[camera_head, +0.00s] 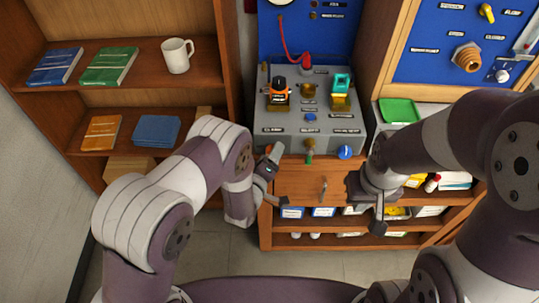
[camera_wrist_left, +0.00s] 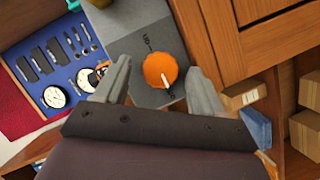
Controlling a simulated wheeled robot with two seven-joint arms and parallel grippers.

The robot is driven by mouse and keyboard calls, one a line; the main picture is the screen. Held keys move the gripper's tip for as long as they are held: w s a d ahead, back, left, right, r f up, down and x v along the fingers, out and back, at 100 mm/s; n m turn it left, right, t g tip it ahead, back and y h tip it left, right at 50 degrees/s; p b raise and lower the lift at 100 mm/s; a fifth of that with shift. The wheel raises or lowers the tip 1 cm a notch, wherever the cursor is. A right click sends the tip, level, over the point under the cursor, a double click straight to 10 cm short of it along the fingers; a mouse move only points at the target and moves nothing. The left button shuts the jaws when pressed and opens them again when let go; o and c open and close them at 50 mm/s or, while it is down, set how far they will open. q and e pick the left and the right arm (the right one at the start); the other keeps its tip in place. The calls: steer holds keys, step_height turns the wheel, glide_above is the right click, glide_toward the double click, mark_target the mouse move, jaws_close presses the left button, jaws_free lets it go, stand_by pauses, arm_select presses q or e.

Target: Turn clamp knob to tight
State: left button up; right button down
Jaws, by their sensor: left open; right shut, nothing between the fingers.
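An orange round knob with a white pointer (camera_wrist_left: 160,68) is on the grey bench face in the left wrist view; the lettering beside it is too small to read. In the head view the orange knob (camera_head: 268,149) shows only in part, behind my left gripper. My left gripper (camera_head: 283,177) is open in front of the bench's lower left. In the left wrist view my left gripper (camera_wrist_left: 158,68) has one finger on each side of the knob, with gaps to both. My right gripper (camera_head: 377,228) is shut and empty, right of the bench's front.
The grey test bench (camera_head: 265,120) carries an orange-black part (camera_head: 278,93), a teal-topped part (camera_head: 341,88), a green knob (camera_head: 309,157) and a blue knob (camera_head: 345,152). A shelf with books and a white mug (camera_head: 177,56) stands left. A wooden cabinet (camera_head: 300,178) lies below the bench.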

arm_select(q)
steer(key=c, duration=1.1)
steer(key=shift+o, duration=0.2)
